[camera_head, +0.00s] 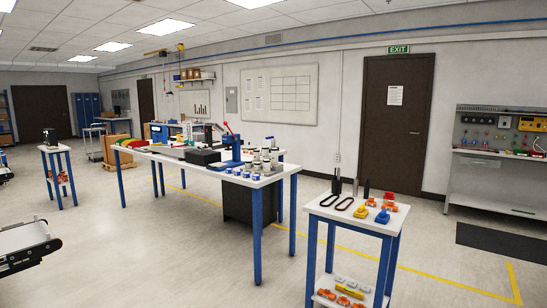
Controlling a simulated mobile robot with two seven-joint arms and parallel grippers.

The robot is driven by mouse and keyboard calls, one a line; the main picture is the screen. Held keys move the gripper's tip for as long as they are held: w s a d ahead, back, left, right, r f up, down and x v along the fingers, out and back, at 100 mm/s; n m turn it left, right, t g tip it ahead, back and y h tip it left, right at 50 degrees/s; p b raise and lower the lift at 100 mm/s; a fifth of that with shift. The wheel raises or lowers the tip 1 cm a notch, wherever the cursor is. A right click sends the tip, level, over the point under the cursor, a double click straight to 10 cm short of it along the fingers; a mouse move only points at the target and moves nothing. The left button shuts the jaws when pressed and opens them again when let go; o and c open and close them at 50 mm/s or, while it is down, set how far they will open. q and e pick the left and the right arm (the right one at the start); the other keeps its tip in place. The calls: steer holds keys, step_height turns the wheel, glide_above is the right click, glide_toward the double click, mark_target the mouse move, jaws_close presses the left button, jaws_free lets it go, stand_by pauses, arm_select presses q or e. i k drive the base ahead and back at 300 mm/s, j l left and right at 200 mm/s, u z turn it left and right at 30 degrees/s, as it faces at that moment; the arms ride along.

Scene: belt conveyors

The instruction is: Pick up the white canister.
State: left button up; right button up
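I cannot single out the white canister with certainty. A cluster of several small white and grey canisters or jars (266,160) stands on the near right end of the long white table (205,168). They are small in the view and partly overlap. They stand just right of a blue press with a red-knobbed lever (232,145). Neither of my grippers is in view.
A small blue-legged stand (350,216) at the front right holds black rings, dark cylinders and orange and yellow parts. A conveyor end (26,240) juts in at the lower left. The floor (150,260) in the foreground is clear.

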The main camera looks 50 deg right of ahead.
mark_target(255, 152)
steer(key=i+l+z, duration=0.25)
steer(key=z, duration=0.25)
steer(key=i+l+z, duration=0.1)
steer(key=i+z, duration=0.15)
steer(key=z, duration=0.25)
steer(key=i+z, duration=0.3)
steer(key=z, duration=0.2)
steer(key=i+j+z, duration=0.1)
steer(key=i, duration=0.35)
steer(key=i+j, duration=0.2)
steer(key=i, duration=0.25)
steer(key=i+j+z, duration=0.15)
steer(key=i, duration=0.3)
steer(key=i+j+z, duration=0.1)
steer(key=i, duration=0.35)
steer(key=i+j, duration=0.35)
steer(key=i+l+z, duration=0.05)
steer(key=i, duration=0.05)
